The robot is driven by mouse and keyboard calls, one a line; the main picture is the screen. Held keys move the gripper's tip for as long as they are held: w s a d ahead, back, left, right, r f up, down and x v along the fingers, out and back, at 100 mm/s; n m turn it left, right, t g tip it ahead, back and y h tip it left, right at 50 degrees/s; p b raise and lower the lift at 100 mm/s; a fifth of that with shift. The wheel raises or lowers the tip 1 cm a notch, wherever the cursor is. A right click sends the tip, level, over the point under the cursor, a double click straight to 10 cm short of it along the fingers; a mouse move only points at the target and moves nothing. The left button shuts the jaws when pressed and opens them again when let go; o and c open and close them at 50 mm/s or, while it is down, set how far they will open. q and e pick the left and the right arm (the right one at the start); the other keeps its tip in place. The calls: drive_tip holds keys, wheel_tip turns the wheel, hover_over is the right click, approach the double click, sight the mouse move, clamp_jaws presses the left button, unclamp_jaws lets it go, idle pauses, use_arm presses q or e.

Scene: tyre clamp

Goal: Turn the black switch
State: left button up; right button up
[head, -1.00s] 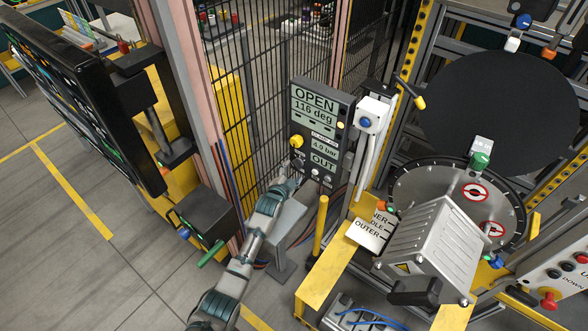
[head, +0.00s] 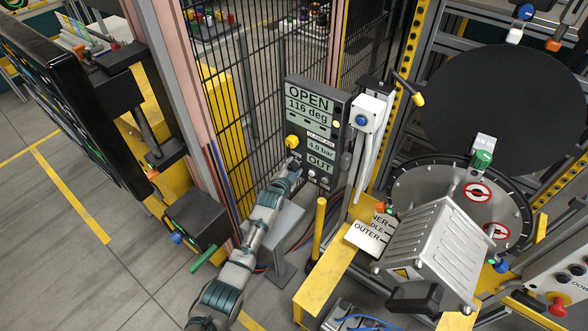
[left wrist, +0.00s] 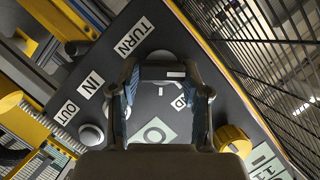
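The black switch (left wrist: 162,62) is a dark round knob with a white mark, on a dark control panel (left wrist: 225,95) under a TURN label. My left gripper (left wrist: 162,78) has its fingers apart, one on each side of the switch in the left wrist view. I cannot tell whether they touch it. In the head view the left gripper (head: 291,172) is at the lower left of the panel (head: 317,112) and largely covers the switch. The panel display reads OPEN, 116 deg, 4.0 bar and OUT. My right gripper is out of view.
A yellow knob (head: 292,142) sits just above the switch area. White round buttons (left wrist: 91,135) lie beside the IN and OUT labels. A mesh fence (head: 250,100) stands behind the panel. A yellow post (head: 319,228) and a tyre machine (head: 440,245) are to the right.

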use_arm(q)
drive_tip(key=shift+s+f, duration=0.1)
drive_tip(key=shift+f, duration=0.2)
drive_tip(key=c, duration=0.3)
drive_tip(key=shift+a+f, duration=0.25)
drive_tip(key=shift+a, duration=0.3)
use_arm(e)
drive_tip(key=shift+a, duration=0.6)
